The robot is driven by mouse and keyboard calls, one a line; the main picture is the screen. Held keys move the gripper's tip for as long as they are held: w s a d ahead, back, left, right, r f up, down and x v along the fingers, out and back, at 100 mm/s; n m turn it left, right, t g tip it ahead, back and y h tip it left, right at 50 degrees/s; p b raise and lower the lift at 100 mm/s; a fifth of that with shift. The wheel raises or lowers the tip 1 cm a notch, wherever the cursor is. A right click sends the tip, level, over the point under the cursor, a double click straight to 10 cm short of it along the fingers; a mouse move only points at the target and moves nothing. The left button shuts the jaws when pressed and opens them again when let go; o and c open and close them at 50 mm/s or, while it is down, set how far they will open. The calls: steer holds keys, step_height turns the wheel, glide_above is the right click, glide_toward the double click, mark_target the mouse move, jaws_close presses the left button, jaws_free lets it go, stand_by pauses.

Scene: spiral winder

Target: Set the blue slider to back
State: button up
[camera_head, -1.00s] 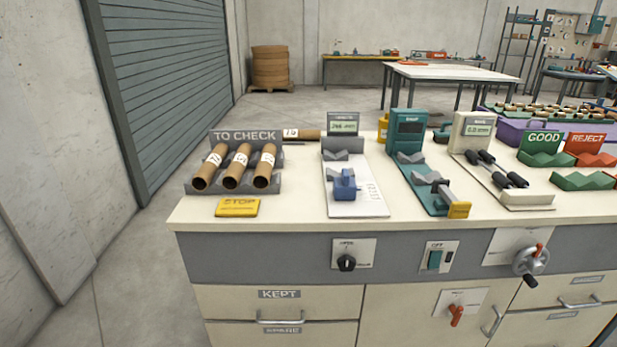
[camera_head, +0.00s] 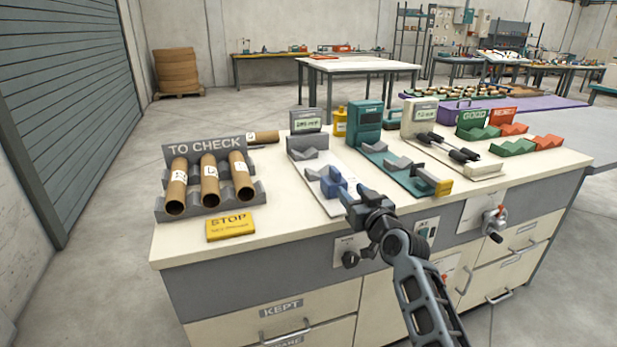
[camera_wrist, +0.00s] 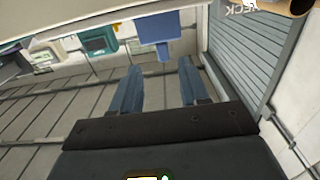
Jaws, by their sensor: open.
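The blue slider (camera_head: 332,183) sits on a pale plate (camera_head: 318,186) near its front end, in front of a grey V-shaped rest (camera_head: 308,152). My gripper (camera_head: 352,200) is just in front and to the right of the slider, near the bench's front edge. In the wrist view the picture is turned over; the blue slider (camera_wrist: 155,27) lies beyond the fingertips, roughly between them. The two fingers of my gripper (camera_wrist: 160,75) are apart and the space between them is empty. The gripper looks separate from the slider.
A teal gauge (camera_head: 366,122) with a yellow-ended slide stands to the right. A black knob (camera_head: 350,259) sits on the bench front below.

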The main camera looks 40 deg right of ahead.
mark_target(339, 177)
steer(key=shift+w+d+r, duration=0.1)
steer(key=shift+w+r, duration=0.3)
steer(key=shift+w, duration=0.45)
steer(key=shift+x, duration=3.55)
steer(key=shift+f, duration=0.1)
steer(key=shift+c, duration=0.3)
jaws_close()
steer(key=shift+s, duration=0.1)
